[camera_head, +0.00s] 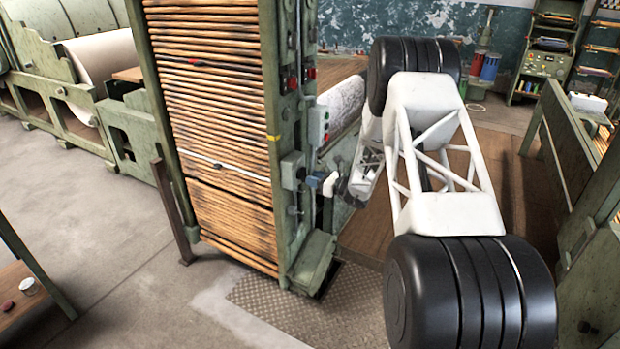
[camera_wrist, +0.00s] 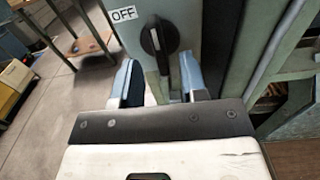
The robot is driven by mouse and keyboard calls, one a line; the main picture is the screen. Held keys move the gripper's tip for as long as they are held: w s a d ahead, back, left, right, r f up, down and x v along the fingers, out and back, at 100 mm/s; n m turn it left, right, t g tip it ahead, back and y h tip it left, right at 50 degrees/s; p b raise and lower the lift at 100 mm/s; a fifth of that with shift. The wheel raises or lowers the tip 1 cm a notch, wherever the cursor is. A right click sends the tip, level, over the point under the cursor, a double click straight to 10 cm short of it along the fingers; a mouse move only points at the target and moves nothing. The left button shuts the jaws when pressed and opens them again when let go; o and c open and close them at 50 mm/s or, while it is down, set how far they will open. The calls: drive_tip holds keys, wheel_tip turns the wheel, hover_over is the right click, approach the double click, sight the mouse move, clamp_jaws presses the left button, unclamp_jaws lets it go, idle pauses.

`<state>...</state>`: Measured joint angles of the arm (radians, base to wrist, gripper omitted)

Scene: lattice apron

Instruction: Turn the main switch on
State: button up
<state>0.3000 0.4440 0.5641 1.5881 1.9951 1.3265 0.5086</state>
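The main switch is a black rotary knob (camera_wrist: 159,40) on a grey-green box, with its handle roughly upright in the wrist view. A white OFF label (camera_wrist: 123,14) is to its upper left. My gripper (camera_wrist: 159,68) is open, with one blue finger on either side of the knob's lower end in the picture. I see gaps between the fingers and the knob; whether the fingertips reach its depth is unclear. In the head view my gripper (camera_head: 322,181) is close to the switch box (camera_head: 293,171) on the machine's green post; the knob cannot be made out there.
Above the switch box is a grey control box (camera_head: 318,126) with coloured buttons. A tall stack of wooden slats (camera_head: 215,110) stands left of the post. A patterned roll (camera_head: 343,103) is behind my arm. Open floor (camera_head: 110,235) lies to the left.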

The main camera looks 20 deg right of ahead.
drive_tip(key=shift+v, duration=2.6)
drive_tip(key=s+a+r+n+g+h, duration=0.1)
drive_tip(key=s+a+r+n+g, duration=0.5)
drive_tip(key=s+a+r, duration=0.45)
drive_tip(key=s+a+r+n+g+h, duration=0.1)
drive_tip(key=s+a+r+n+g, duration=0.55)
drive_tip(key=s+r, duration=0.55)
drive_tip(key=s+d+r+n+t+h, duration=0.1)
drive_tip(key=s+n+h, duration=0.4)
drive_tip(key=s, duration=1.2)
drive_tip(key=s+d+r+n+t+h, duration=0.1)
drive_tip(key=s+r+n+h, duration=0.3)
drive_tip(key=s+n, duration=0.5)
drive_tip(key=shift+s+r+h, duration=0.2)
drive_tip(key=shift+s+h, duration=0.8)
drive_tip(key=shift+s, duration=3.7)
